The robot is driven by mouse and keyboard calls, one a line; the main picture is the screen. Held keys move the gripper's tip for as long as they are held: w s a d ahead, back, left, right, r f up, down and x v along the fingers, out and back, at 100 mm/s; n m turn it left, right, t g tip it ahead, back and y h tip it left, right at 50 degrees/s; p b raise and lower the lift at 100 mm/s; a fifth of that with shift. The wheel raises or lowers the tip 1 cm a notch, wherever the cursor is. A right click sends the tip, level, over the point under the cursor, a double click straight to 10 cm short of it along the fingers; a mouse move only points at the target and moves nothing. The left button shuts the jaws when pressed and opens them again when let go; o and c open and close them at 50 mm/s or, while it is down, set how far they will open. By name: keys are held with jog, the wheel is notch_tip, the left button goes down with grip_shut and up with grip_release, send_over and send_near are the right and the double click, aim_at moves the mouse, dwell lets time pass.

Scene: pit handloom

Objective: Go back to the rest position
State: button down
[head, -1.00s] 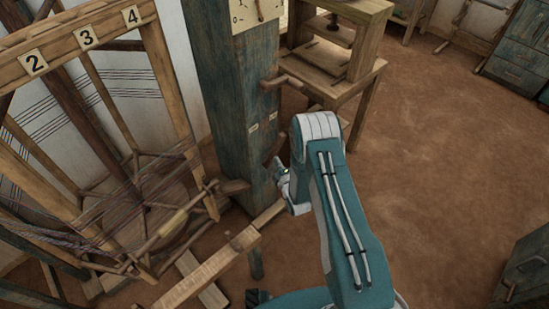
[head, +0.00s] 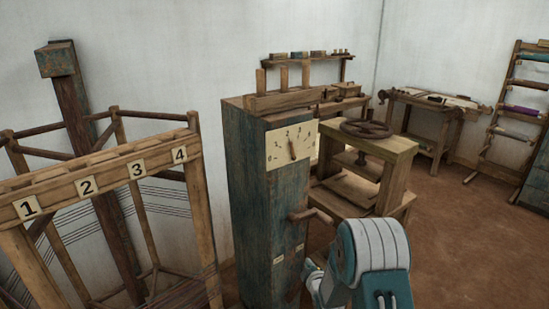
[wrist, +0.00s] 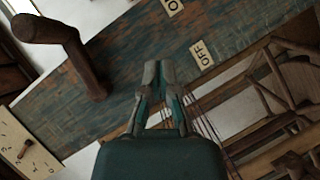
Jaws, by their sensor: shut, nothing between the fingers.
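My gripper (wrist: 158,72) shows in the wrist view with its two fingers together, shut and empty. It is in front of the blue-green wooden cabinet (wrist: 120,50), apart from it as far as I can tell. An OFF label (wrist: 204,54) is on the cabinet just right of my fingertips.
A wooden handle (head: 312,214) juts from the cabinet, also in the wrist view (wrist: 75,50). A dial (head: 291,146) is on its front. The numbered wooden frame (head: 110,180) stands left. A press table (head: 390,165) stands behind. Brown floor (head: 450,235) is open at right.

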jog(key=s+d+r+m+g+h, duration=0.1)
jog(key=s+r+m, duration=0.1)
jog(key=s+r, duration=0.35)
jog(key=s+d+r+m+g, duration=0.1)
jog(key=s+r+m+g, duration=0.15)
jog(key=r, duration=0.65)
jog(key=s+d+r+m+g+h, duration=0.1)
jog(key=s+r+m, duration=0.2)
jog(key=s+r, duration=0.3)
jog(key=s+r+m+g, duration=0.2)
jog(key=s+r+m, duration=0.1)
jog(key=s, duration=1)
jog(key=s+d+r+m+g, duration=0.1)
jog(key=s+r+m, duration=0.3)
jog(key=s, duration=0.8)
jog(key=shift+s+r+g, duration=0.25)
jog(key=shift+s+g, duration=0.15)
jog(key=shift+g, duration=0.25)
